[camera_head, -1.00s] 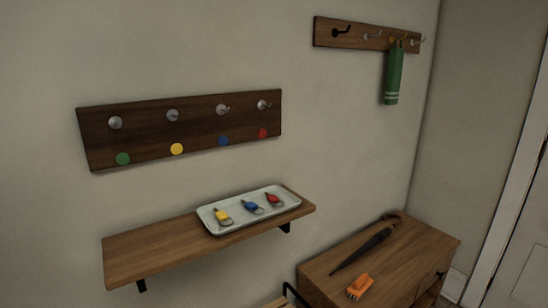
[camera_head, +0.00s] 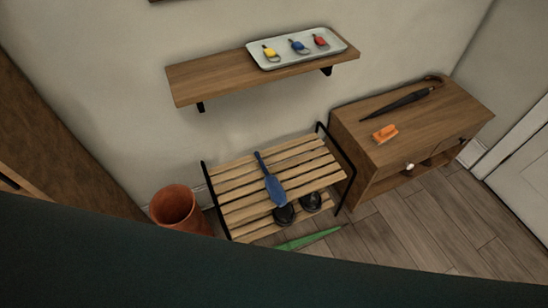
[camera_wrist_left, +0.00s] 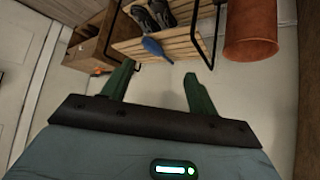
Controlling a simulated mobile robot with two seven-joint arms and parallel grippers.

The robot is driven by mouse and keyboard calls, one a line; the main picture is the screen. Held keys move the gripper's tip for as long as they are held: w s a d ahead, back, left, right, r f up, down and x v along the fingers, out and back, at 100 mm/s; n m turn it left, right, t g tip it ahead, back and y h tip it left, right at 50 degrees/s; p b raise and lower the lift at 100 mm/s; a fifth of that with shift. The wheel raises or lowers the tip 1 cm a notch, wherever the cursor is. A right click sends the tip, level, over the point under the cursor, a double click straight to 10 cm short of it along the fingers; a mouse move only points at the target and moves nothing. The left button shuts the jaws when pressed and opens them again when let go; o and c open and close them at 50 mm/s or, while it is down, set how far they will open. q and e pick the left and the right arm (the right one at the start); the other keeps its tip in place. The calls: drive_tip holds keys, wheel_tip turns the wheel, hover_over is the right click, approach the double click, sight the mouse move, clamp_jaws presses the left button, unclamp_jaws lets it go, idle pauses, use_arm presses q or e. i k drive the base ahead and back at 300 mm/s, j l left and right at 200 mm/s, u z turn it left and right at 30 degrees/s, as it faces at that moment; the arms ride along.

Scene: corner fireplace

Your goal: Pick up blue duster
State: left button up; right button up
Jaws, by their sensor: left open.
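The blue duster (camera_head: 273,186) lies on the slatted wooden rack (camera_head: 240,205), its handle towards the wall and its wide end near the dark shoes. It also shows in the left wrist view (camera_wrist_left: 153,47), beyond my fingertips. My left gripper (camera_wrist_left: 159,69) has its two green fingers spread apart, with nothing between them. The duster is apart from the fingers. In the head view a large dark part of mine covers the bottom, and a green pointed piece, perhaps a finger of mine, shows above its edge. My right gripper is not in view.
A terracotta pot (camera_head: 175,207) stands left of the rack. Dark shoes (camera_head: 284,214) sit on or by the rack's front. A wooden cabinet (camera_head: 440,120) with an umbrella (camera_head: 400,101) and orange brush (camera_head: 385,133) stands right. A wall shelf (camera_head: 215,80) with a tray is above.

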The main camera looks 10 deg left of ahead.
sight(277, 194)
drive_tip(key=i+l+u, duration=0.1)
drive_tip(key=u, duration=0.4)
drive_tip(key=i+l+u, duration=0.1)
drive_tip(key=u, duration=0.35)
drive_tip(key=i+l+u, duration=0.2)
drive_tip(key=l, duration=0.25)
drive_tip(key=k+l+u, duration=0.1)
drive_tip(key=l+u, duration=0.15)
drive_tip(key=l, duration=0.2)
drive_tip(key=i+l, duration=0.1)
drive_tip(key=l, duration=0.55)
drive_tip(key=l+u, duration=0.1)
drive_tip(key=l, duration=0.55)
drive_tip(key=i, duration=0.05)
